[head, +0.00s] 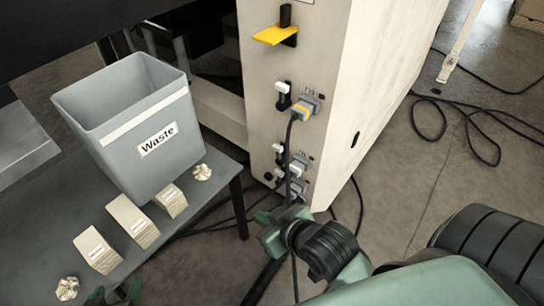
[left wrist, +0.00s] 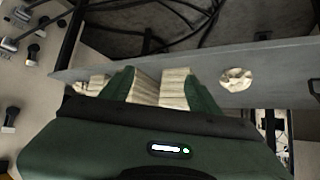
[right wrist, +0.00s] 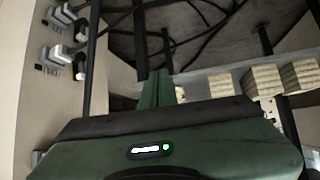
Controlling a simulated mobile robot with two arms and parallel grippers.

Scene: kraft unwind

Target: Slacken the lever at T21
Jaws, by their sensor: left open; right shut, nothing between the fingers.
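The pale machine panel (head: 262,70) carries a yellow lever (head: 274,35) at its top. Below it are several small black levers with white tips, one higher up (head: 284,95) and one lower (head: 281,155), beside grey plugs. The labels are too small to read, so I cannot tell which is T21. The right wrist view also shows levers and plugs (right wrist: 62,52) at its left. My right gripper (head: 266,222) is shut and empty, below and in front of the panel's lower end. My left gripper (head: 118,292) is open at the low table's front edge; paper stacks show beyond its fingers (left wrist: 162,88).
A grey Waste bin (head: 140,125) stands on the low table (head: 205,205). Several paper stacks (head: 97,250) and crumpled balls (head: 202,172) lie beside it. A dark cable (head: 289,150) hangs in front of the panel. More cables (head: 480,130) lie on the floor at right.

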